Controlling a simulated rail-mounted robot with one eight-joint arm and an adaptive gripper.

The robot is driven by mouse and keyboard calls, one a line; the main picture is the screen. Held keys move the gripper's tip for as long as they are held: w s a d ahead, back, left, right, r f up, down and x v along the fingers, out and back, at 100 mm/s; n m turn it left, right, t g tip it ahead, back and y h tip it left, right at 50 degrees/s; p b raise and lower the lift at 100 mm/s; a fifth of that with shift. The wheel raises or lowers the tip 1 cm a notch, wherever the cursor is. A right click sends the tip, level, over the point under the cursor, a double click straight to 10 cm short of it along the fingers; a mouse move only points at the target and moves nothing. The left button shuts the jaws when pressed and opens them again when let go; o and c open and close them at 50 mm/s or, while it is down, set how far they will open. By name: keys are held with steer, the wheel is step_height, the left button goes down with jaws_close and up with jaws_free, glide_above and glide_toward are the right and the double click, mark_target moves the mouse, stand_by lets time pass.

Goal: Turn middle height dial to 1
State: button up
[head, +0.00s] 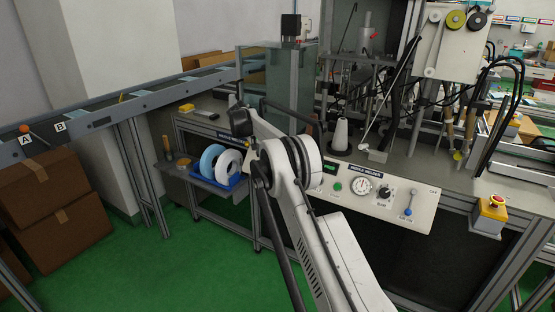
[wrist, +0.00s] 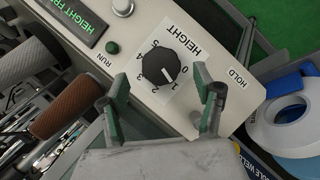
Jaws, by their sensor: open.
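The height dial (wrist: 160,63) is a round black knob on a white panel in the wrist view, ringed by numbers 0 to 5 under the word HEIGHT. Its small white pointer mark is at the lower right, toward 0 and 1; I cannot tell the exact setting. My gripper (wrist: 161,84) is open, its green-and-grey fingers spread on the left and right of the knob with visible gaps. I cannot tell how far above the panel the fingertips are. In the head view my arm hides this dial, and my gripper's fingers cannot be made out.
A green RUN button (wrist: 112,47) and a dark display (wrist: 78,20) are near the knob. White and blue rolls (head: 221,160) sit in a blue tray. Another panel (head: 375,206) with a gauge, knob and lever is right of my arm.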

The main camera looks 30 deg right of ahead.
steer(key=v, duration=0.6)
steer(key=shift+a+r, duration=0.2)
steer(key=shift+r, duration=0.1)
steer(key=s+a+r+t+y, duration=0.1)
steer(key=s+a+r, duration=0.15)
steer(key=r, duration=0.25)
steer(key=s+a+r+n, duration=0.1)
steer(key=s+r, duration=0.2)
steer(key=r, duration=0.1)
steer(key=s+a+r+t+y, duration=0.1)
steer(key=s+a+r, duration=0.15)
steer(key=r, duration=0.25)
steer(key=s+a+r+n+t+y, duration=0.1)
steer(key=s+a+r, duration=0.25)
steer(key=s, duration=0.55)
steer(key=s+a+r+t+y, duration=0.15)
steer(key=s+r, duration=0.25)
steer(key=s, duration=0.5)
steer(key=s+a+f+t, duration=0.1)
steer(key=s+a+f, duration=0.2)
steer(key=s, duration=0.7)
steer(key=s+a+f+t+y, duration=0.1)
steer(key=s+a+f, duration=0.2)
steer(key=s, duration=0.8)
steer(key=s+a+f+n+t+y, duration=0.1)
steer(key=s+a+f, duration=0.2)
steer(key=s+f, duration=0.3)
steer(key=s, duration=0.5)
steer(key=shift+a, duration=0.25)
